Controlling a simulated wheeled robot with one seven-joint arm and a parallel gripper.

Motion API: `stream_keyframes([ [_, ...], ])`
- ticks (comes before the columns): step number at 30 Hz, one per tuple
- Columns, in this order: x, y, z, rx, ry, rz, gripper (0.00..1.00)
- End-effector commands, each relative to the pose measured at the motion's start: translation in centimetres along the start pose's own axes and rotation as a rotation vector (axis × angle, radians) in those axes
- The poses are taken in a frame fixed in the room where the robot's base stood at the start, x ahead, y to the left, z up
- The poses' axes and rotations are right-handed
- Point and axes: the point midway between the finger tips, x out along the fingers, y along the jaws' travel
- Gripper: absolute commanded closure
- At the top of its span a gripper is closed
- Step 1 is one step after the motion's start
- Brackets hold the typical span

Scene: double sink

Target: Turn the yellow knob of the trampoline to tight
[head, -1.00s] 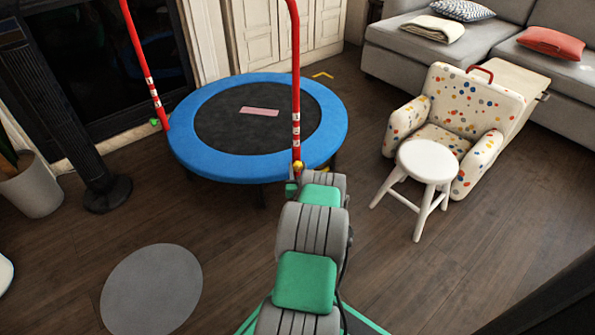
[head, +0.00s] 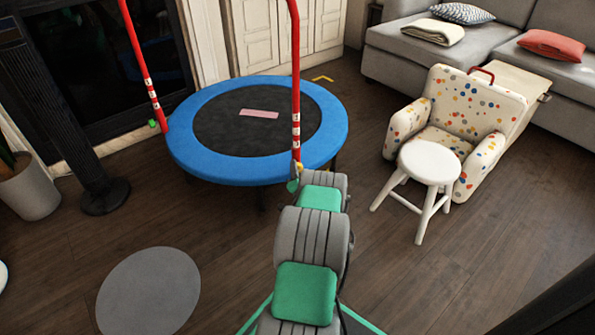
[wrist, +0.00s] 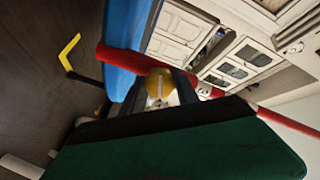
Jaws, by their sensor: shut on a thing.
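The trampoline has a blue rim (head: 200,155), a black mat and a red handle bar (head: 295,70) with white-marked bands on its legs. The yellow knob (wrist: 158,82) sits on the red bar in the wrist view and carries a pale line across its face. My gripper (wrist: 161,93) is shut on the knob, with a dark finger on each side of it. In the head view my arm hides most of the gripper, and only a little of the knob (head: 299,168) shows at the near leg's foot. I cannot read the knob's setting.
A white stool (head: 428,163) and a dotted armchair (head: 455,105) stand to the right. A green knob (head: 153,123) is on the far left leg. A dark tower (head: 65,120) and a plant pot (head: 30,190) stand at left.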

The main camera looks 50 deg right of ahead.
Motion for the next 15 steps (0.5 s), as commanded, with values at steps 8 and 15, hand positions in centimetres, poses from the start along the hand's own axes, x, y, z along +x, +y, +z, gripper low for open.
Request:
stream_keyframes([
  [8, 0.06, -0.09, 0.09, 0.211, -0.003, -0.002, 1.00],
  [15, 0.07, -0.10, 0.09, 0.323, -0.003, -0.002, 1.00],
])
